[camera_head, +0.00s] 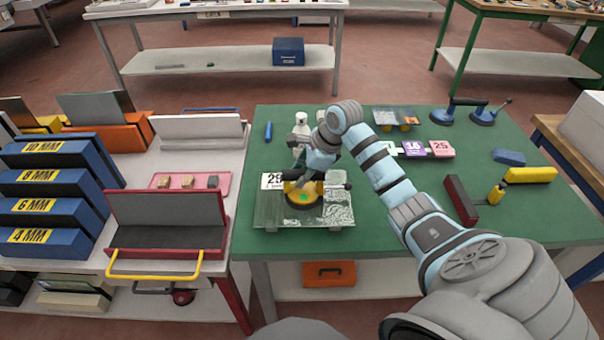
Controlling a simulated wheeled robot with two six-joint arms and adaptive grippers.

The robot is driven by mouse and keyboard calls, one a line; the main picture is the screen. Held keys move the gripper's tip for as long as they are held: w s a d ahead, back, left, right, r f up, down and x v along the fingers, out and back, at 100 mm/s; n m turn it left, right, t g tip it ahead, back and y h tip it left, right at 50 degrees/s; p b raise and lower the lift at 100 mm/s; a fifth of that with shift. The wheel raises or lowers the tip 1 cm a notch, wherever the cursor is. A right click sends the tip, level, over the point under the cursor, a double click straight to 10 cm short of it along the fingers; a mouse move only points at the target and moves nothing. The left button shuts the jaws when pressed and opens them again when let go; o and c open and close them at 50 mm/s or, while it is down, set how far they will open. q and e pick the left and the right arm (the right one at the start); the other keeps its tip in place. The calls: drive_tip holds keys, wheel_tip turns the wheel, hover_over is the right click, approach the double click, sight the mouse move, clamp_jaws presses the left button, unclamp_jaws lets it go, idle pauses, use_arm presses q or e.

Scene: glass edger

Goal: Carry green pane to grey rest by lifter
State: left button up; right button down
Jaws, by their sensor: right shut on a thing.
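My right gripper (318,178) is over the green table, shut on the yellow and black lifter (304,196). The lifter sits on a pale green glass pane (274,214) near the table's front edge. The pane lies flat, and I cannot tell whether it touches what is under it. Part of the pane is hidden by the lifter. A light grey rest (200,129) stands at the back of the white table on the left, apart from the gripper. My left gripper is not in view.
A dark red rest with a grey face (165,222) stands in front of the grey one, with a pink tray (220,182) between them. Blue slotted racks (44,210) are at far left.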

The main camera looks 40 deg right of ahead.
drive_tip(key=c, duration=1.3)
unclamp_jaws()
drive_tip(key=shift+o, duration=0.4)
drive_tip(key=shift+a, duration=0.1)
drive_tip(key=shift+s, duration=0.1)
drive_tip(key=shift+s+r, duration=0.1)
drive_tip(key=shift+r, duration=0.3)
drive_tip(key=v, duration=1.1)
